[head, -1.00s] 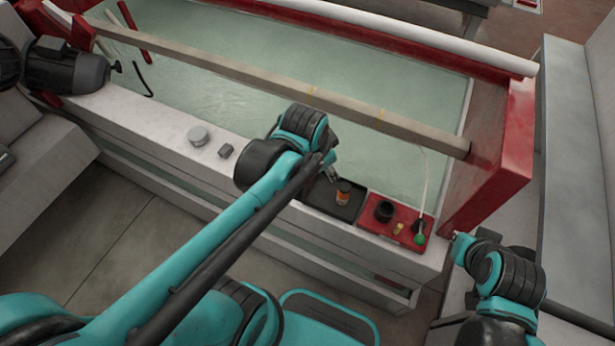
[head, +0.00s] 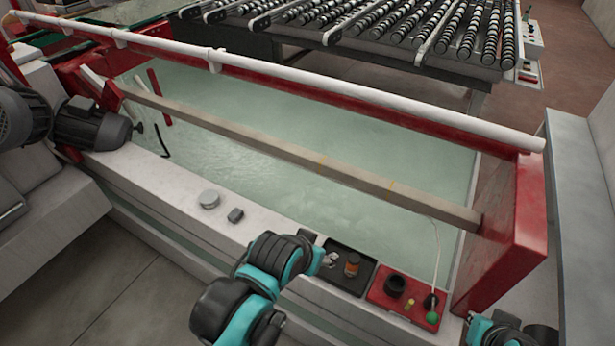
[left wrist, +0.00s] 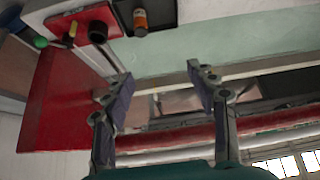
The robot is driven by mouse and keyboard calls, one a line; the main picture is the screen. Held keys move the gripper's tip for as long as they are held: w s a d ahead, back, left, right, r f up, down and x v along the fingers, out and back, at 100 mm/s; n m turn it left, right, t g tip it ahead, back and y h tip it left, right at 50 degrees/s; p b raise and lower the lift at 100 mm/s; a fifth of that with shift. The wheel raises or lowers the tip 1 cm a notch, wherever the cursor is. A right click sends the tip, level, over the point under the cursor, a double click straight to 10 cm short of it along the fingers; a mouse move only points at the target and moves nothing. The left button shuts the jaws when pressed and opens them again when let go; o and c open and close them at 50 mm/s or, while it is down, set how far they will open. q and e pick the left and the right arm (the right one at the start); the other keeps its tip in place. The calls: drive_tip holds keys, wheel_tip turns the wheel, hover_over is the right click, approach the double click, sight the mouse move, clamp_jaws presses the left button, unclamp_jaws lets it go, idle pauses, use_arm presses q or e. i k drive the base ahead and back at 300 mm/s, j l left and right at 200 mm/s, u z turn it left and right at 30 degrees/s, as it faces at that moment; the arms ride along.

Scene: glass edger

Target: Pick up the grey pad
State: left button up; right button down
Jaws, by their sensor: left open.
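Two small grey things lie on the white ledge: a dark grey rectangular block (head: 235,215), which looks like the grey pad, and a lighter round disc (head: 209,199) just left of it. My left gripper (head: 328,259) is to the right of both, beside the black tray, apart from them and empty. In the left wrist view its two fingers (left wrist: 160,92) are spread with nothing between them, and neither grey thing shows there. My right arm's end (head: 472,317) shows at the lower right edge; its fingers cannot be made out.
A black tray (head: 337,277) holds an orange-labelled bottle (head: 352,264). Right of it a red tray (head: 412,313) holds a black cup (head: 395,285) and a green-ended item. A long beam (head: 300,157) spans the pale green basin behind.

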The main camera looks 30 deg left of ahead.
sight(236, 214)
drive_tip(key=u, duration=1.65)
drive_tip(key=z, duration=0.55)
drive_tip(key=j+z, duration=0.95)
drive_tip(key=k+j, duration=0.1)
drive_tip(key=j, duration=0.3)
drive_tip(key=k+j+z, duration=0.1)
drive_tip(key=j, duration=0.3)
drive_tip(key=k+j, duration=0.2)
drive_tip(key=j, duration=0.2)
drive_tip(key=z, duration=0.05)
